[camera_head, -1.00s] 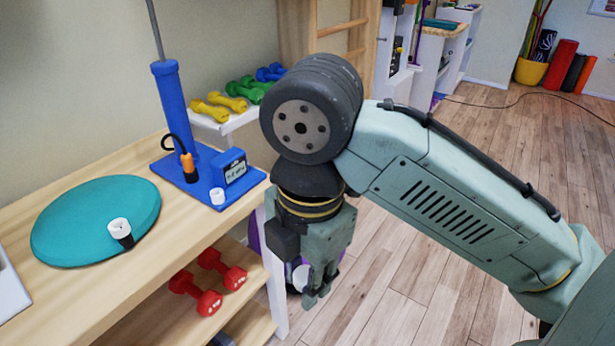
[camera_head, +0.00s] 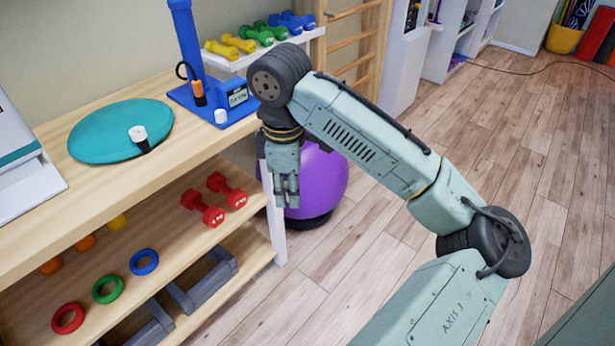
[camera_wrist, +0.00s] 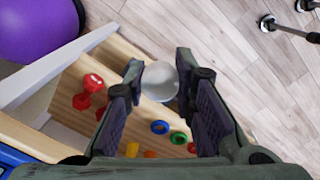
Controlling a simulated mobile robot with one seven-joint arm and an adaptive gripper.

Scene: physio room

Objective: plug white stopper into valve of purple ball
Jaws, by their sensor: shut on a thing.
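The purple ball (camera_head: 318,182) sits in a dark ring base on the floor, beyond the right end of the wooden bench. Part of it shows at the top left of the wrist view (camera_wrist: 38,28). I cannot make out its valve. My gripper (camera_head: 287,200) points down in front of the ball's left side, beside the bench end. In the wrist view, my gripper (camera_wrist: 160,88) is shut on a rounded white piece, which looks like the white stopper (camera_wrist: 160,80). The held piece cannot be made out in the head view.
The bench (camera_head: 60,205) carries a teal disc (camera_head: 110,135) with a white-and-black piece (camera_head: 139,137), and a blue pump (camera_head: 190,45) with a small white cylinder (camera_head: 221,116) on its base. Red dumbbells (camera_head: 213,200) lie on a shelf below. Floor right of the ball is clear.

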